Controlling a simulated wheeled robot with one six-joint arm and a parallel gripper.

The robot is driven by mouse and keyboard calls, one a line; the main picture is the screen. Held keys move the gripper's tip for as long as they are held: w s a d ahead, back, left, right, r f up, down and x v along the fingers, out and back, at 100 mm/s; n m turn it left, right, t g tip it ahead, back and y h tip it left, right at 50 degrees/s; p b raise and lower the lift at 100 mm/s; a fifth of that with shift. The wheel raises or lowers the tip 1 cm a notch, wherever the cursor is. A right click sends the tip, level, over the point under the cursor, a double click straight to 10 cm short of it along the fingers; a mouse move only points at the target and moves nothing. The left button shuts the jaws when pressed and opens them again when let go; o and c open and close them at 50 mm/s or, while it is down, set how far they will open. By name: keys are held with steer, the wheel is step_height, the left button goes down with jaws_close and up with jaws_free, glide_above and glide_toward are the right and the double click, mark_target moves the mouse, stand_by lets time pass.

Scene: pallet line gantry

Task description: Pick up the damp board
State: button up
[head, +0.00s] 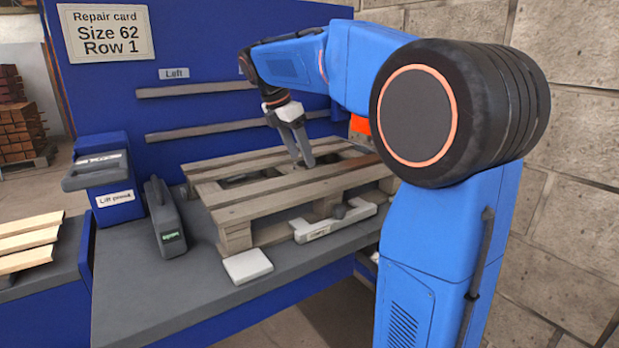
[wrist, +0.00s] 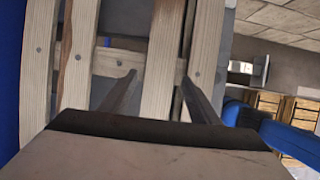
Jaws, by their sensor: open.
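A wooden pallet (head: 290,201) lies on the grey bench, its slats running side by side with gaps. No slat is marked as damp, and I cannot tell which one is the damp board. My gripper (head: 302,164) is open and points down over the pallet's middle slats. In the wrist view, my gripper (wrist: 159,77) has its fingers on either side of one slat (wrist: 163,45), with nothing clearly held. Another slat (wrist: 82,45) to its left has a reddish-brown streak. Whether the fingertips touch wood is unclear.
A blue back panel (head: 100,90) carries a repair card (head: 105,33) reading Size 62, Row 1, and shelf strips. On the bench (head: 190,285) are a dark upright tool (head: 163,220), a pale block (head: 247,266) and a grey bar (head: 330,222). Loose boards (head: 28,240) lie far left.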

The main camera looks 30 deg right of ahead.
mark_target(309, 174)
steer(key=shift+x, duration=2.75)
steer(key=c, duration=1)
steer(key=shift+s+r, duration=0.1)
